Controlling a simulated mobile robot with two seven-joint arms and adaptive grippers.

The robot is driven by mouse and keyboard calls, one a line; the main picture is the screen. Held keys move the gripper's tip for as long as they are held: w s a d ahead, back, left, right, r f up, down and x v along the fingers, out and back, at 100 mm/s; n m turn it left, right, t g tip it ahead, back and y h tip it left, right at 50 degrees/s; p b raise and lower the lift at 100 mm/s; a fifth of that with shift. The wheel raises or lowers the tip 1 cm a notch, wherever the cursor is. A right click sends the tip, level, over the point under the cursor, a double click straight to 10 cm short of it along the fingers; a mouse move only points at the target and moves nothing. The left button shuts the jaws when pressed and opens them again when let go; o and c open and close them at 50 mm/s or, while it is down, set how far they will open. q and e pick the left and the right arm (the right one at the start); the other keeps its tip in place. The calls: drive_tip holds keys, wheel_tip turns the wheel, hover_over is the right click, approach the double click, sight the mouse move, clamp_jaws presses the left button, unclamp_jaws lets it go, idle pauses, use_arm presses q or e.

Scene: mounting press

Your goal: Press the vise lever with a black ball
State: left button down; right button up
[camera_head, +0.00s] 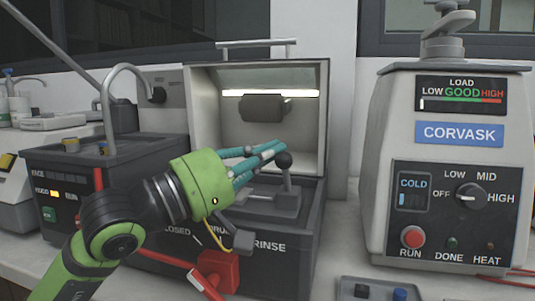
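The vise lever's black ball (283,159) tops a short upright stem at the front of the open grey chamber. The grey vise (262,196) under it is partly hidden by my gripper. My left gripper (272,152) comes in from the lower left, with a green body and teal fingers. The fingers are bunched together and point right. Their tips are right beside the ball, on its upper left in the picture; I cannot tell whether they touch it. I see nothing between the fingers. My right gripper is not in view.
The open chamber (316,120) has a lit strip and a dark cylinder (265,107) inside. A white CORVASK press (445,150) stands to the right. A curved metal tap (106,95) rises at left.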

use_arm(q)
drive_tip(key=shift+a, duration=0.1)
drive_tip(key=v, duration=1)
drive_tip(key=shift+a+f, duration=0.1)
drive_tip(key=shift+f, duration=0.05)
drive_tip(key=shift+v, duration=0.85)
